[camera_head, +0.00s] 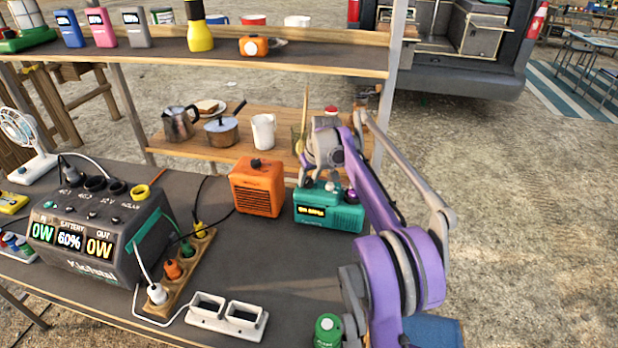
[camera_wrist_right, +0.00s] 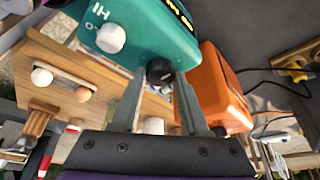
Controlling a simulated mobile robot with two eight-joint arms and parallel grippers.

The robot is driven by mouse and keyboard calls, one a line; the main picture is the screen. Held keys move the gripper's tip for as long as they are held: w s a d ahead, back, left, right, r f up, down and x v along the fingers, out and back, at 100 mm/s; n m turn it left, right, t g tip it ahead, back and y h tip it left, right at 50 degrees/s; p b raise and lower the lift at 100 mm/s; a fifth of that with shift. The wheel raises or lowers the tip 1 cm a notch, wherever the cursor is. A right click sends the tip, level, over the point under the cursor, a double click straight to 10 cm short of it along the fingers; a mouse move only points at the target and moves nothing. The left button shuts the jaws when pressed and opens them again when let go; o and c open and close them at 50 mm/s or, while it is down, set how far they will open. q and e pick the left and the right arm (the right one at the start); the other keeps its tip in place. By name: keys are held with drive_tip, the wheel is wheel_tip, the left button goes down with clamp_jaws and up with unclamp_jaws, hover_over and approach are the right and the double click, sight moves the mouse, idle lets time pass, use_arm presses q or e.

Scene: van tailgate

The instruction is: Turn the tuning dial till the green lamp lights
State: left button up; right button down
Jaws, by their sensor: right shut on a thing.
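The teal radio (camera_head: 328,212) stands on the dark tabletop, with a lit amber display on its front. In the right wrist view the radio (camera_wrist_right: 150,22) shows tilted, with a black dial (camera_wrist_right: 159,71) and a white knob (camera_wrist_right: 111,38) on its top. My right gripper (camera_wrist_right: 160,80) has its two fingers on either side of the black dial and is shut on it. In the head view the arm and wrist cover part of the radio's top. I cannot make out a lit green lamp on the radio. My left gripper is in neither view.
An orange speaker-like box (camera_head: 257,187) stands close to the left of the radio. A power station (camera_head: 95,235) and a socket strip (camera_head: 180,275) are further left. A shelf (camera_head: 130,55) runs above, and a green can (camera_head: 328,331) stands near the front.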

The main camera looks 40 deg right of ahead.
drive_tip(key=shift+a+m+g+h+p, duration=0.1)
drive_tip(key=shift+m+g+h+p, duration=0.4)
drive_tip(key=shift+m, duration=1.2)
drive_tip(key=shift+t, duration=0.3)
drive_tip(key=shift+c, duration=2.1)
unclamp_jaws()
drive_tip(key=v, duration=1)
drive_tip(key=shift+r+p, duration=0.35)
drive_tip(key=shift+r, duration=0.05)
drive_tip(key=shift+s+a, duration=0.1)
drive_tip(key=shift+a, duration=0.05)
